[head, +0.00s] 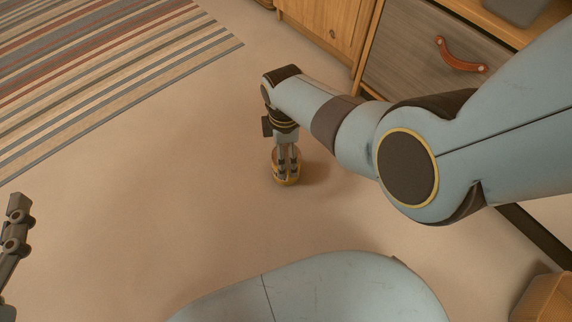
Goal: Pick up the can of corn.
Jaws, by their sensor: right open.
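The can of corn (286,181), small and yellowish, stands on the floor near the middle of the head view. My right gripper (288,164) points down at it, with its fingers open and overlapping the can's top in the picture. The fingers and wrist hide part of the can, and I cannot tell whether they touch it. My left gripper (16,228) shows only partly at the left edge, far from the can; its opening is not clear.
A striped rug (100,70) lies at the upper left. A wooden cabinet (325,28) and a grey drawer with a leather pull (461,56) stand at the back. A wooden object (546,298) is at the lower right. The floor left of the can is clear.

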